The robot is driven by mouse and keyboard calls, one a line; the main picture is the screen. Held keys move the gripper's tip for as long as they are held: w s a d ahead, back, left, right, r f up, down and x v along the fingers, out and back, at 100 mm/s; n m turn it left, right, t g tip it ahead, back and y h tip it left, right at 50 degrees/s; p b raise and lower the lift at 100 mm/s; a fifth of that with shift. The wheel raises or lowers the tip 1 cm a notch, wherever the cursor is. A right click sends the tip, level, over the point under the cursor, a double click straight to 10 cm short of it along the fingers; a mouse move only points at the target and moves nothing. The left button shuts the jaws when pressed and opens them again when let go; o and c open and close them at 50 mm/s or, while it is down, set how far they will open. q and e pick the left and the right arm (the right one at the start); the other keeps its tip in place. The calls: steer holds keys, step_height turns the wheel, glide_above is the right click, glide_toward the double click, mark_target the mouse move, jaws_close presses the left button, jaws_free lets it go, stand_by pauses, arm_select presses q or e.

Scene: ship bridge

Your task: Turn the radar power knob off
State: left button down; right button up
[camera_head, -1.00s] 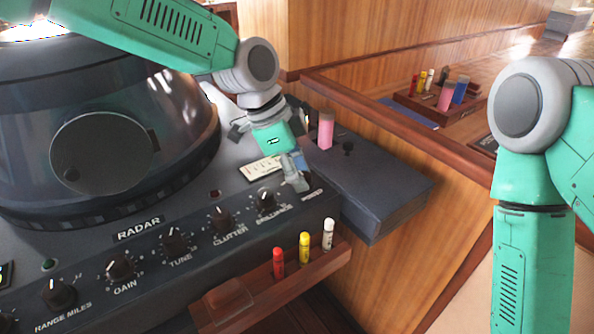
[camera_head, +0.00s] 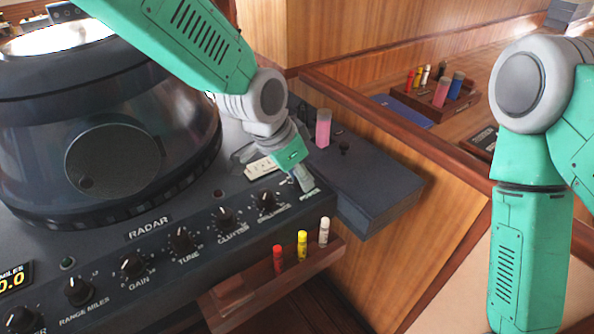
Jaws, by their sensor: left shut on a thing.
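The radar console (camera_head: 118,232) fills the left side, with a row of black knobs along its front edge. The radar power knob is at the right end of the row, mostly hidden by my left gripper. Its small label (camera_head: 310,193) shows just in front of the fingers and is hard to read. My left gripper (camera_head: 303,182) comes down from above with its fingers pointing at the panel, shut on the power knob. My right arm stands at the right edge. Its gripper is out of the picture.
The brilliance knob (camera_head: 266,201) is close to the left of my left gripper. A wooden rack (camera_head: 235,300) with red, yellow and white markers juts out in front. A pink-filled container (camera_head: 323,128) stands behind on a dark ledge (camera_head: 375,190).

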arm_select(q)
steer(key=shift+w+d+r, duration=0.15)
arm_select(e)
steer(key=shift+r, duration=0.15)
arm_select(q)
steer(key=c, duration=1.3)
jaws_free()
steer(key=shift+w+d, duration=0.15)
arm_select(e)
steer(key=shift+w+d, duration=0.15)
steer(key=shift+d, duration=0.1)
arm_select(q)
steer(key=shift+s+r, duration=0.2)
steer(key=shift+r, duration=0.1)
steer(key=v, duration=1)
steer(key=shift+s+r, duration=0.15)
steer(key=shift+r, duration=0.2)
